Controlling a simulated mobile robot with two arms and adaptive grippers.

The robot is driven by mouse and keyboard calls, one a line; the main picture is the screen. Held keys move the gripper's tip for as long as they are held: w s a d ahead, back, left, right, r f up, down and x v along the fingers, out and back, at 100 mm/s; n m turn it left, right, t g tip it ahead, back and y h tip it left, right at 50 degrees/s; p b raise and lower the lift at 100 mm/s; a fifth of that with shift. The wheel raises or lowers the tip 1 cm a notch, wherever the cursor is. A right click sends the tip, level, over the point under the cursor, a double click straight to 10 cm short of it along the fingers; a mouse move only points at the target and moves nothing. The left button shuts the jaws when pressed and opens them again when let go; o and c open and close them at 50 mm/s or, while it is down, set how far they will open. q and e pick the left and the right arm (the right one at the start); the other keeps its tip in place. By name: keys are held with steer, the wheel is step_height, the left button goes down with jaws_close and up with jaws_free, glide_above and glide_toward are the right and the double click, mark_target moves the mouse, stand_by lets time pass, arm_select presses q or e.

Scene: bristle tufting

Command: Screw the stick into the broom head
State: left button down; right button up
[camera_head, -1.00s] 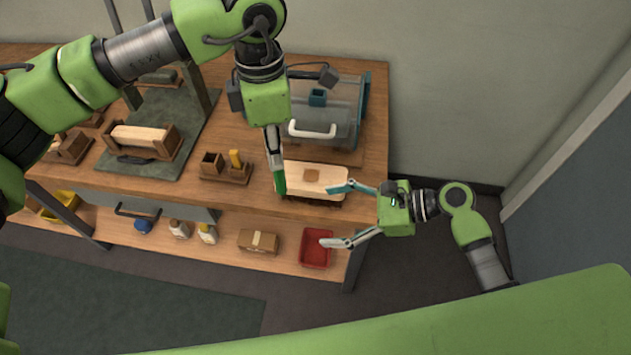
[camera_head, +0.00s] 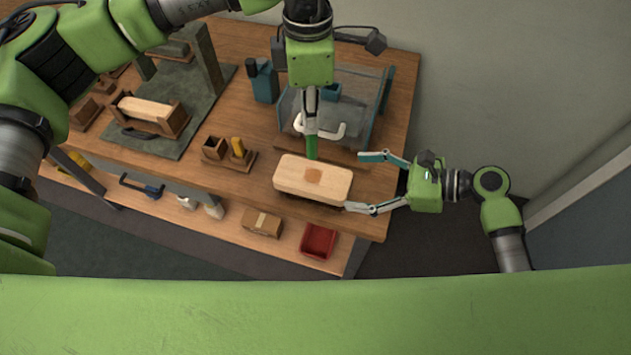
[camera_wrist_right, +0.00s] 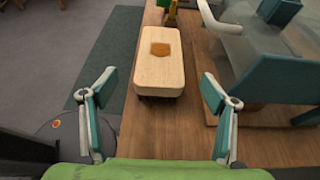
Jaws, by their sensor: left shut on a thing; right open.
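The broom head (camera_head: 296,174) is a pale wooden block with a brown square patch on top, lying near the table's front edge. It also shows in the right wrist view (camera_wrist_right: 160,73). My left gripper (camera_head: 311,135) is shut just behind the block. A short green piece, apparently the stick (camera_head: 311,147), shows at its fingertips; the rest is hidden, and contact with the block cannot be told. My right gripper (camera_head: 354,182) is open and empty at the block's right end. In the right wrist view its fingers (camera_wrist_right: 158,85) spread wider than the block.
A glass-sided machine with a white handle (camera_head: 325,131) stands behind the block. A small wooden holder (camera_head: 229,158) is to its left, and a tray with another block (camera_head: 147,110) farther left. A red bin (camera_head: 319,241) sits on the lower shelf.

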mark_target(323, 179)
arm_select(q)
steer(key=shift+s, duration=0.1)
arm_select(e)
steer(key=x, duration=1.2)
steer(key=c, duration=1.7)
arm_select(q)
steer(key=shift+f, duration=2.5)
steer(key=shift+d+f, duration=0.1)
steer(key=shift+f, duration=0.8)
steer(key=shift+f, duration=0.5)
